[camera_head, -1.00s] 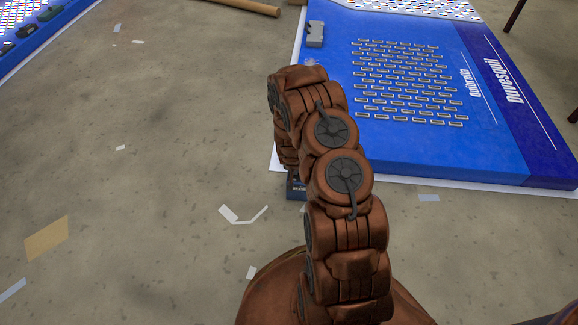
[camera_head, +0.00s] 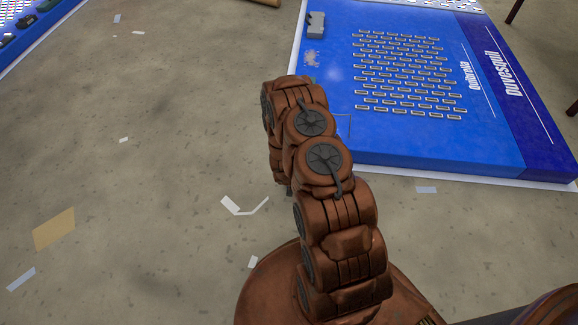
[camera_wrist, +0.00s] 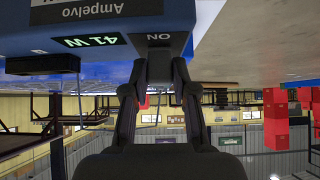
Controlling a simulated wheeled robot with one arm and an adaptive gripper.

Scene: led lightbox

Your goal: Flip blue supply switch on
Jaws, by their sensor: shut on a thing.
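The blue supply (camera_wrist: 105,48) fills the upper left of the wrist view, upside down. It bears the name Ampelvo, a lit display (camera_wrist: 90,41) reading 41 W and an ON label by a dark switch area. My gripper (camera_wrist: 159,66) is in front of this face, its fingers drawn together just under the ON label. It is shut on the switch there; the fingertips cover most of it, so its position cannot be told. In the head view my arm hides the supply and the gripper.
A large blue lightbox panel (camera_head: 345,130) with rows of small modules lies on the floor at right. A grey block (camera_head: 315,25) sits on its far left corner. Another panel (camera_head: 35,38) is at upper left. Concrete floor with paper scraps is open at left.

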